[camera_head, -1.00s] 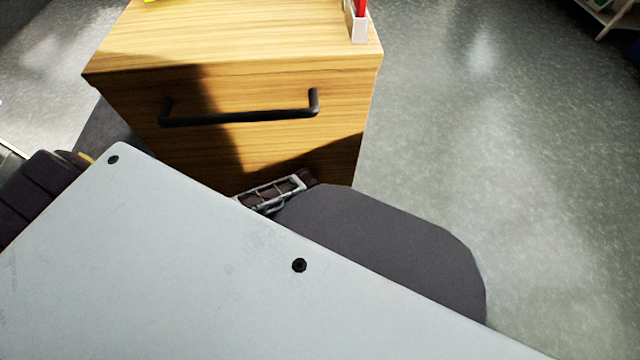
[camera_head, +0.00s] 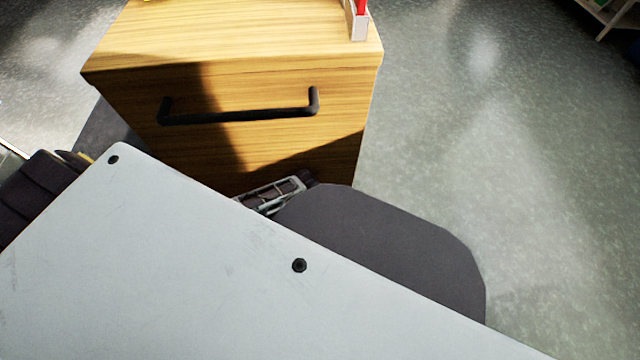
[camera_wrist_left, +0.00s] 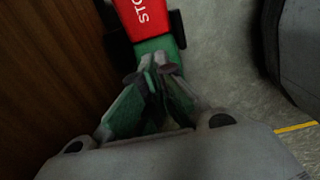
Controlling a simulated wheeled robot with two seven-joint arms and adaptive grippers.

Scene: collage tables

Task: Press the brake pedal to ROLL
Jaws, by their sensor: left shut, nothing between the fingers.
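The brake pedal shows in the left wrist view, with a red part (camera_wrist_left: 143,16) marked with white letters starting "STO" and a green part (camera_wrist_left: 152,47) nearer to me. My left gripper (camera_wrist_left: 163,68) is shut and empty, with its fingertips at the green part. I cannot tell whether they touch it. The fingers hide some of the green surface, and any lettering on it is not visible. In the head view the pedal is hidden. My right gripper is not in view.
A wooden cabinet (camera_head: 270,150) with a black bar handle (camera_head: 240,116) stands ahead in the head view. A white and red item (camera_head: 357,22) is on its top. In the wrist view a brown wooden panel (camera_wrist_left: 50,80) is close at the left. Open grey floor (camera_head: 480,150) lies to the right.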

